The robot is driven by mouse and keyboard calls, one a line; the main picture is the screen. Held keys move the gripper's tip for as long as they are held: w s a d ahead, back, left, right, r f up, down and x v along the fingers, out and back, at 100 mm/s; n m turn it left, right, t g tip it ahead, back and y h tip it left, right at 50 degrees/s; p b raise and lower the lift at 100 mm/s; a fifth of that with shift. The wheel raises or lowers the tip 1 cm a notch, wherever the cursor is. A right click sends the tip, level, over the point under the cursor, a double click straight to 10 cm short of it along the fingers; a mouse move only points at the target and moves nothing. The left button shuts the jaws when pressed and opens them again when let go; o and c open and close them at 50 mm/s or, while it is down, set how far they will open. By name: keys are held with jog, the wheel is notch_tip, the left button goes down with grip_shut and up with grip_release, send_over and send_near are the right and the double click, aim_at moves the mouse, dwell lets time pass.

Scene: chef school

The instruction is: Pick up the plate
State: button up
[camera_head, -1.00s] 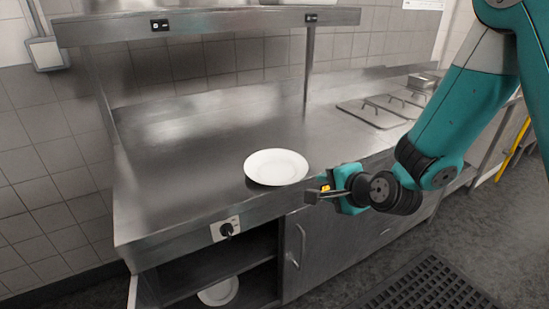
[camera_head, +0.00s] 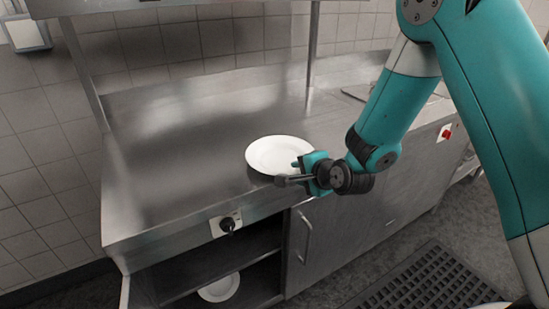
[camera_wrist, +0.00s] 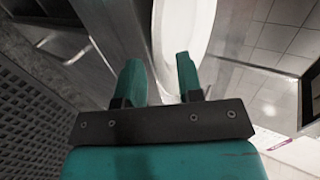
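A white round plate (camera_head: 276,150) lies flat on the steel counter near its front edge. My gripper (camera_head: 286,180) is at the plate's front right side, close to the counter's front edge, and partly covers the plate's rim. In the wrist view my gripper (camera_wrist: 158,60) is open, with its two teal fingers apart. The plate (camera_wrist: 186,30) shows there beyond the fingers, its near rim lying between the fingertips in the picture. I cannot tell whether the rim is in the gap or touched by a finger.
The steel counter (camera_head: 165,155) is otherwise clear to the left. A knob (camera_head: 228,224) sits on its front. Another white plate (camera_head: 220,287) lies on the lower shelf. An overhead shelf on posts stands behind. A dark floor grate (camera_head: 425,280) is at lower right.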

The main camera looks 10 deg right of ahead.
jog(key=shift+w+d+f, duration=0.15)
jog(key=shift+w+f, duration=0.3)
jog(key=shift+w, duration=0.25)
jog(key=shift+a+r, duration=0.1)
jog(key=shift+a, duration=0.1)
grip_shut()
